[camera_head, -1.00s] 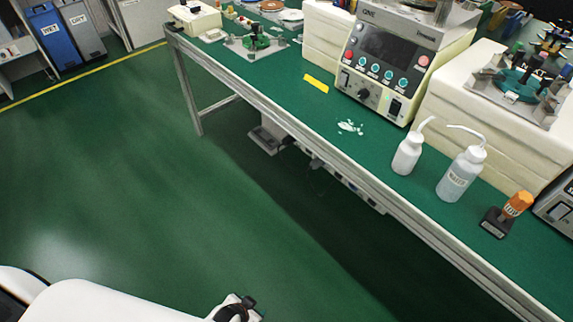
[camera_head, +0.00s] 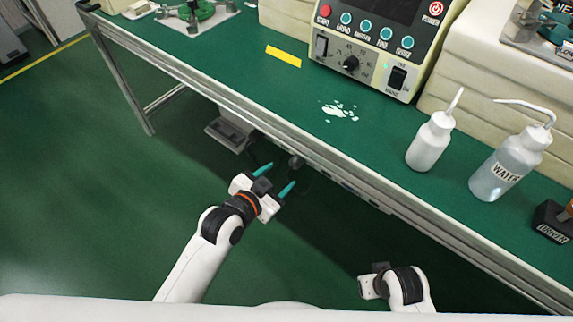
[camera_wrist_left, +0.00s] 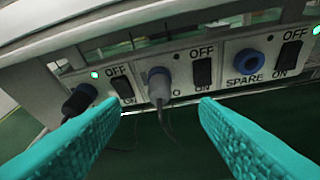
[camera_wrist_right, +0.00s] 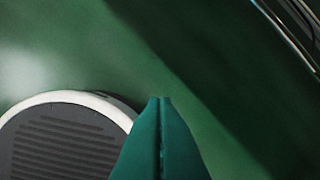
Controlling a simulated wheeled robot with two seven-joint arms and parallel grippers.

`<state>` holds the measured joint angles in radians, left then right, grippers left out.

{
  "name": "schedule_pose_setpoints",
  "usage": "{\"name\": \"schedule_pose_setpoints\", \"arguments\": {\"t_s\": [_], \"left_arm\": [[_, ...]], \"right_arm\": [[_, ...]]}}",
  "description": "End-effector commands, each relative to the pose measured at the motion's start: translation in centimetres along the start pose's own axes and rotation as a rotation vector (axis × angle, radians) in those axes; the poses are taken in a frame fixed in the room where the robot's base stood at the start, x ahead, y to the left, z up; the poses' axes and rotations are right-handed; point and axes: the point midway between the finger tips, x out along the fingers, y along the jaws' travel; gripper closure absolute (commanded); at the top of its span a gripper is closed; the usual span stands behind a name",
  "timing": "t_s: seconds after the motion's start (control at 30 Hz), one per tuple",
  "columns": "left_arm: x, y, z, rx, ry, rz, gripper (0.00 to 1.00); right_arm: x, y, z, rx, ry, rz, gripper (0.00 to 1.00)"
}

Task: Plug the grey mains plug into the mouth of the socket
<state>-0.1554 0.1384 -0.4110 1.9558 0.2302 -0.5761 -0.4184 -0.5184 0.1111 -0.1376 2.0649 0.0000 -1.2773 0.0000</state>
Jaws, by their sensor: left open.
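The grey mains plug (camera_wrist_left: 158,88) sits at the middle socket of the strip under the bench, its thin cord hanging down. It hides the mouth of that socket; I cannot tell how deep it is seated. The lamp beside it is dark. My left gripper (camera_wrist_left: 161,104) is open, its teal fingers on either side of the plug's line and short of it, with no visible contact. In the head view my left gripper (camera_head: 282,175) reaches toward the bench's front edge, near the plug (camera_head: 296,161). My right gripper (camera_wrist_right: 161,100) is shut and empty over the floor.
On the socket strip, a black plug (camera_wrist_left: 79,99) with a lit green lamp is at left, and a blue empty socket marked SPARE (camera_wrist_left: 251,62) is at right. Rocker switches (camera_wrist_left: 202,72) stand between. Bottles (camera_head: 430,142) stand on the bench above.

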Motion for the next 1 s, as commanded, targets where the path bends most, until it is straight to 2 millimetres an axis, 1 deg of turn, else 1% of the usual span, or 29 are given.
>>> {"name": "schedule_pose_setpoints", "arguments": {"t_s": [0.03,0.2,0.4,0.5,0.63,0.93,1.0], "left_arm": [[1.2,0.0,-0.1,-0.001,-0.002,0.001,0.44],[4.6,0.0,-0.2,-0.002,-0.001,0.0,0.44],[7.8,0.0,-0.2,-0.002,0.0,0.0,0.44],[8.7,0.0,-0.1,-0.001,0.0,0.001,0.44],[9.3,0.0,-0.1,-0.002,0.001,0.0,0.44],[9.4,0.0,-0.1,-0.001,0.001,0.0,0.44],[9.4,0.0,-0.1,-0.001,0.001,0.0,0.56]], "right_arm": [[-0.6,-0.1,0.2,0.001,-0.008,-0.001,1.0],[-3.5,-0.2,0.7,0.003,-0.024,-0.004,1.0],[-6.7,-0.3,0.9,0.005,-0.04,-0.006,1.0],[-7.8,-0.3,0.9,0.005,-0.044,-0.007,1.0],[-8.6,-0.3,0.8,0.006,-0.046,-0.008,1.0],[-8.8,-0.3,0.8,0.006,-0.046,-0.008,1.0],[-8.8,-0.3,0.8,0.006,-0.046,-0.008,1.0]]}}
